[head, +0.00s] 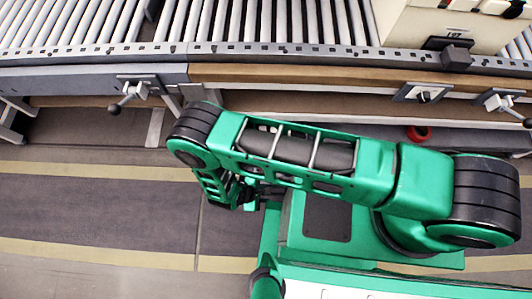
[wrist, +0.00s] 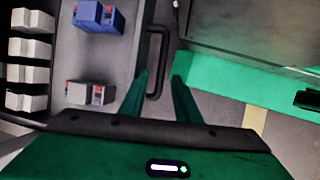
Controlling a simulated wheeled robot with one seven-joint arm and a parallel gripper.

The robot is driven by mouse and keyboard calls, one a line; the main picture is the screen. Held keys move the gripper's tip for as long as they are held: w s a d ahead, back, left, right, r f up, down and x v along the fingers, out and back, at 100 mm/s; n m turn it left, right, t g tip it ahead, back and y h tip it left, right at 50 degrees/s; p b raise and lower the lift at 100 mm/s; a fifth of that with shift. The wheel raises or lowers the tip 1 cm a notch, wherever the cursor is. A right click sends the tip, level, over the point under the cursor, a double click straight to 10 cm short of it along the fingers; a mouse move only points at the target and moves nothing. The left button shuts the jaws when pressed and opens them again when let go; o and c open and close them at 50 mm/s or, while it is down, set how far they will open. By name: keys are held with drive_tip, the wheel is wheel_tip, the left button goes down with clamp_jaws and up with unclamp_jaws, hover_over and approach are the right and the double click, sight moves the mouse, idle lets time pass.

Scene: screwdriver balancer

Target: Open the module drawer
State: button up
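The module drawer (wrist: 68,122) shows at the left of the wrist view as a grey tray, its inside visible with modules in it. Its dark U-shaped handle (wrist: 164,60) stands out from the drawer front. My gripper (wrist: 162,76) has its two green fingers apart, with the handle bar seen between them. The left finger is close to the drawer front and the right finger is on the outer side of the bar. I cannot tell whether either finger touches it. In the head view my gripper (head: 252,198) is low beside my arm, partly hidden, and I cannot make out the drawer there.
Striped floor lies open at left.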

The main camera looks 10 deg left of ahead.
drive_tip(key=v, duration=0.9)
drive_tip(key=shift+r, duration=0.3)
drive_tip(key=shift+a, duration=0.15)
drive_tip(key=shift+s, duration=0.1)
